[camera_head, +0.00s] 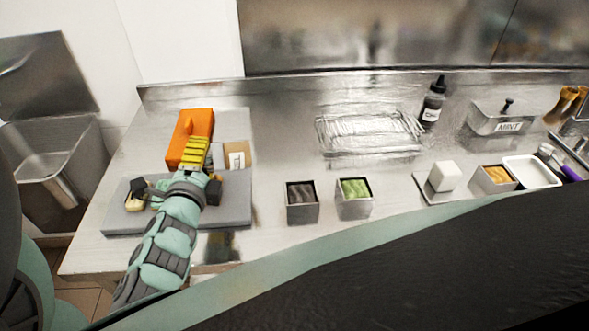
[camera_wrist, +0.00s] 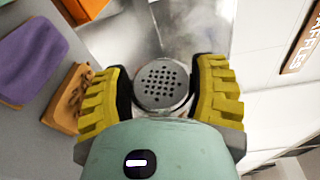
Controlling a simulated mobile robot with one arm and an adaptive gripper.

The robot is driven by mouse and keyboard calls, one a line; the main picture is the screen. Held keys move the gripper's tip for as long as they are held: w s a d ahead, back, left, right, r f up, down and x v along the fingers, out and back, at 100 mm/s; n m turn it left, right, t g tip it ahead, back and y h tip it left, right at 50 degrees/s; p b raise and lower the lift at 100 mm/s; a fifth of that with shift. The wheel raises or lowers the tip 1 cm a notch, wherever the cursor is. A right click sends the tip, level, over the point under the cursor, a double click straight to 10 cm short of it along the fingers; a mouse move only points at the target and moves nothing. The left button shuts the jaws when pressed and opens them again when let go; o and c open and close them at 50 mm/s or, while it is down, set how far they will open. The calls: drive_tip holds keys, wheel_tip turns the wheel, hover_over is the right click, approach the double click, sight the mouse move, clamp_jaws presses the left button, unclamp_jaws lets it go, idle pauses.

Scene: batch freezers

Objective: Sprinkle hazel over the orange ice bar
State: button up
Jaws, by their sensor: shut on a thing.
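My gripper (camera_head: 196,155) reaches over the grey board (camera_head: 235,215) at the left of the counter. In the wrist view my gripper (camera_wrist: 163,90) has its yellow ribbed fingers closed on both sides of a round shaker (camera_wrist: 160,77) with a perforated grey metal lid. Its label and contents are not visible. An orange-tan bar (camera_wrist: 72,98) with brown bits on one face lies left of the fingers, apart from the shaker and partly behind the left finger. A purple bar (camera_wrist: 35,58) is beside it. The orange bar cannot be made out clearly in the head view.
An orange block-shaped thing (camera_head: 184,145) stands behind my gripper, with a tan labelled box (camera_head: 236,150) beside it. Two square tubs, dark (camera_head: 301,213) and green (camera_head: 354,210), stand right of the board. A wire rack (camera_head: 368,134) and black bottle (camera_head: 432,103) are farther back.

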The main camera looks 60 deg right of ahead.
drive_tip(key=shift+d+r+m, duration=0.1)
drive_tip(key=shift+r+m, duration=0.3)
drive_tip(key=shift+m, duration=0.2)
drive_tip(key=shift+s+r+m+y+p, duration=0.1)
drive_tip(key=shift+r+m+y+p, duration=0.7)
drive_tip(key=shift+r+m+p, duration=0.8)
drive_tip(key=shift+f+y+p, duration=0.1)
drive_tip(key=shift+y+p, duration=0.3)
drive_tip(key=shift+p, duration=0.2)
